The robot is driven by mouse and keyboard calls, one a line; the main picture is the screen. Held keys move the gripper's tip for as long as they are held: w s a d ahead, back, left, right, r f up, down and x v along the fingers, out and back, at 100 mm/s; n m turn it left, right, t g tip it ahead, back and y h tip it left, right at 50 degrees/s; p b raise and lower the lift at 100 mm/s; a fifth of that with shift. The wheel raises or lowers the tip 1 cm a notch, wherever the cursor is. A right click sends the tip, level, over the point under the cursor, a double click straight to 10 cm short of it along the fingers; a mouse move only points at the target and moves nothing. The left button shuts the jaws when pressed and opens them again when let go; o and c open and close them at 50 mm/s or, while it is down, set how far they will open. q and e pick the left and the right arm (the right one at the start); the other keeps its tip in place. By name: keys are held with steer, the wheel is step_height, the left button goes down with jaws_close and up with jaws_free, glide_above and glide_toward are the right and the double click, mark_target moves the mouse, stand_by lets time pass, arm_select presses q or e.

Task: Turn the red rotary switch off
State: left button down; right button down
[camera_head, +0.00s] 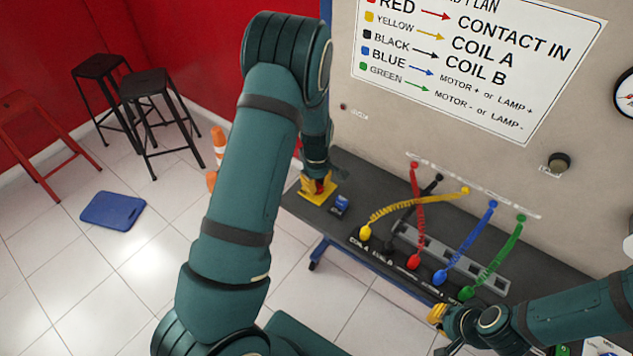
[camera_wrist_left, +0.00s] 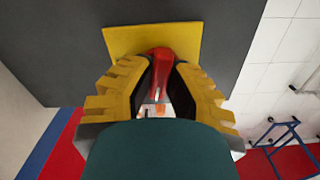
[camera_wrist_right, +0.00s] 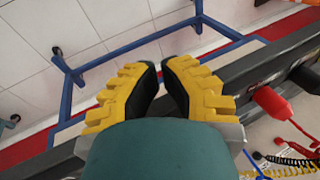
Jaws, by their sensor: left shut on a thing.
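The red rotary switch (camera_wrist_left: 161,57) sits on a yellow plate (camera_wrist_left: 122,40) on the dark bench top. In the head view the yellow plate (camera_head: 309,195) lies at the bench's left end. My left gripper (camera_head: 318,182) is over the switch, its arm reaching across the picture. In the left wrist view its yellow fingers (camera_wrist_left: 162,68) are shut on the red switch from both sides, hiding part of it. My right gripper (camera_head: 437,313) is at the bench's front edge. In the right wrist view its fingertips (camera_wrist_right: 160,66) are together with nothing between them.
A small blue part (camera_head: 340,204) sits close to the switch's right. Coiled coloured leads, including a yellow lead (camera_head: 410,203) and a green lead (camera_head: 500,250), stand along the bench (camera_head: 350,176). A wiring chart (camera_head: 480,60) hangs behind. Stools (camera_head: 150,85) and a blue mat (camera_head: 112,209) are far left.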

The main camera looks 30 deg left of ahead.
mark_target(316, 183)
arm_select(q)
steer(key=shift+s+f+n+p, duration=0.1)
steer(key=shift+n+p, duration=0.2)
steer(key=shift+n, duration=0.9)
steer(key=c, duration=0.9)
jaws_free()
steer(key=shift+c, duration=0.2)
step_height(316, 183, up, 12)
